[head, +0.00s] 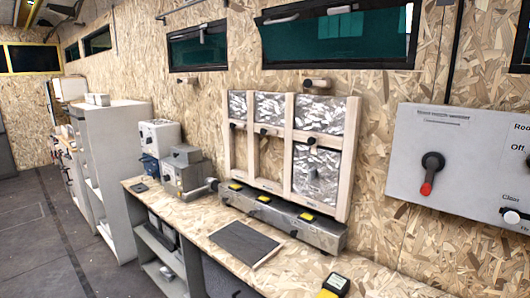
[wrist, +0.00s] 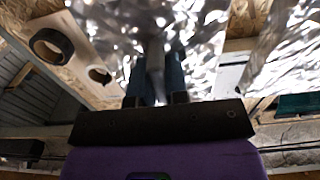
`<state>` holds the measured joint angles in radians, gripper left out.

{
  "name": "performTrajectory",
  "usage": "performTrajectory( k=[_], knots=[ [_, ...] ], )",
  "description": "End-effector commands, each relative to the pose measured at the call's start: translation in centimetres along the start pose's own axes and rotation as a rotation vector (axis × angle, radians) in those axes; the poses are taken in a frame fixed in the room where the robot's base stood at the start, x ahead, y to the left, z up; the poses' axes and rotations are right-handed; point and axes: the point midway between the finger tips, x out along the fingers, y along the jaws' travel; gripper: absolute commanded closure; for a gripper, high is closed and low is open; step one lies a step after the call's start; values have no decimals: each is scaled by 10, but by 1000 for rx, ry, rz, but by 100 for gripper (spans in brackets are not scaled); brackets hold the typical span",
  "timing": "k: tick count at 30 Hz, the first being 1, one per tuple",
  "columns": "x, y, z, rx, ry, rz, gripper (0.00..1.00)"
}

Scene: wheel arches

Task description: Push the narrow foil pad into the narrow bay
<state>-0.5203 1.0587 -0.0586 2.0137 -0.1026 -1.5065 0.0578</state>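A pale wooden frame (head: 289,150) stands against the wall at the back of the bench. Foil fills the tops of its left bay (head: 237,106), middle bay (head: 269,107) and wider right bay (head: 320,114). Bare board shows below the foil in the left and middle bays. Another foil pad (head: 316,174) fills the lower right bay. In the wrist view, crumpled foil (wrist: 205,35) lies just beyond my gripper (wrist: 156,65). A blurred grey piece stands between its dark fingers; whether they grip it is unclear. My gripper is outside the head view. I cannot tell which foil is the narrow pad.
A long grey metal box (head: 285,222) with yellow-marked parts runs below the frame. A dark mat (head: 243,243) lies on the bench (head: 200,222). Grey machines (head: 183,172) stand left of the frame. A grey control panel (head: 460,160) juts out at right.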

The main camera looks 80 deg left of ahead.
Motion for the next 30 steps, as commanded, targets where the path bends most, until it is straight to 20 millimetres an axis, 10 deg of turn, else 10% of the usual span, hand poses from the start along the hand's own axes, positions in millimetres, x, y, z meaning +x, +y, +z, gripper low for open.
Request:
performTrajectory(
  k=[30],
  knots=[
    [-4, 0, -52, 1, 0, 0, 100]
  ],
)
